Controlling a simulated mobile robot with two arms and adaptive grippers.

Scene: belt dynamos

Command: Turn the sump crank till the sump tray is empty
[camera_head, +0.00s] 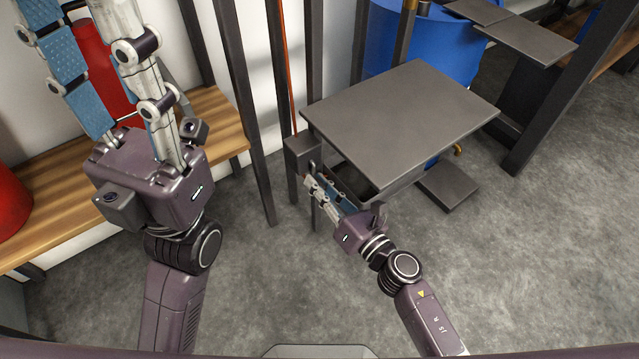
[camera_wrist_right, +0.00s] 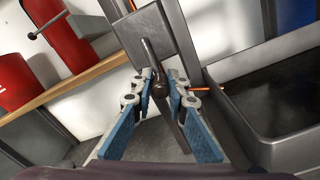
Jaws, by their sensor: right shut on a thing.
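The sump crank (camera_wrist_right: 152,57) sticks out from a dark grey upright box (camera_wrist_right: 139,30) in the right wrist view. My right gripper (camera_wrist_right: 164,86) is shut on the crank's rounded handle, with blue finger pads on either side. In the head view my right gripper (camera_head: 317,184) is beside the box (camera_head: 302,154), and the crank is mostly hidden there. The sump tray (camera_wrist_right: 212,71) is a grey rimmed tray at the right, with a dark inside; I cannot tell how much it holds. My left gripper (camera_head: 88,62) is open and empty at the upper left.
A grey flat plate (camera_head: 400,112) lies above the tray and hides much of it in the head view. A blue drum (camera_head: 425,42) stands behind. A wooden bench (camera_head: 225,115) with red cylinders (camera_head: 12,203) is at the left. The floor in front is clear.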

